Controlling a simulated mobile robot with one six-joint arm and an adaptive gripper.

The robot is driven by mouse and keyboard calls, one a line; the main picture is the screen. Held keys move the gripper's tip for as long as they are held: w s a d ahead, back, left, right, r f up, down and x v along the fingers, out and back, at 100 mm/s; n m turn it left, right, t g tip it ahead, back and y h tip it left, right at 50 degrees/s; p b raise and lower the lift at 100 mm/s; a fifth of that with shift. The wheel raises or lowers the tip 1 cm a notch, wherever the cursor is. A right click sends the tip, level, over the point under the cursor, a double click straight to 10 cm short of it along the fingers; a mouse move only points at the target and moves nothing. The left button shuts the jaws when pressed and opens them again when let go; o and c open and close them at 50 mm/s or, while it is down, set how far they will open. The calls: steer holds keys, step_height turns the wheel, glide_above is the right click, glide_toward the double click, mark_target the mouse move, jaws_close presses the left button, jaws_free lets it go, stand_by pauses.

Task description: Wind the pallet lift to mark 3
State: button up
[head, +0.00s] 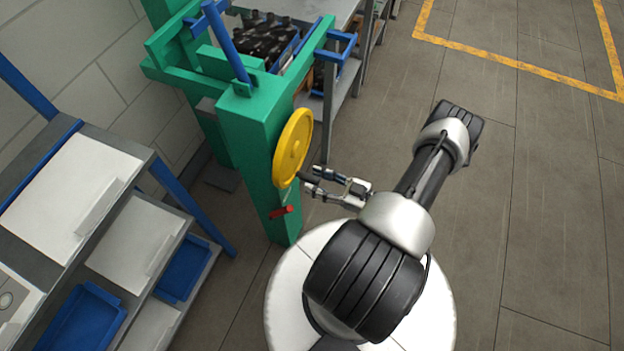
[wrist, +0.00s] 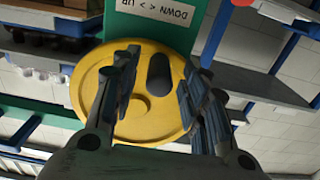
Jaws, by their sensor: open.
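The yellow handwheel (head: 293,148) is mounted on the side of the green lift post (head: 245,150). It fills the middle of the wrist view (wrist: 135,118). A dark crank handle (wrist: 158,72) sticks out from the wheel towards the wrist camera. My gripper (head: 314,181) is open in front of the wheel. In the wrist view its fingers stand on either side of the handle; I cannot tell whether they touch it. A white label reading DOWN and UP (wrist: 155,12) shows upside down on the post. I see no readable mark numbers.
A blue crate of dark bottles (head: 270,42) stands behind the post by a grey bench (head: 345,75). A shelf rack with blue bins (head: 185,268) stands at left. Floor at right is clear.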

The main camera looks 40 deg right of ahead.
steer(key=shift+x, duration=1.05)
jaws_close()
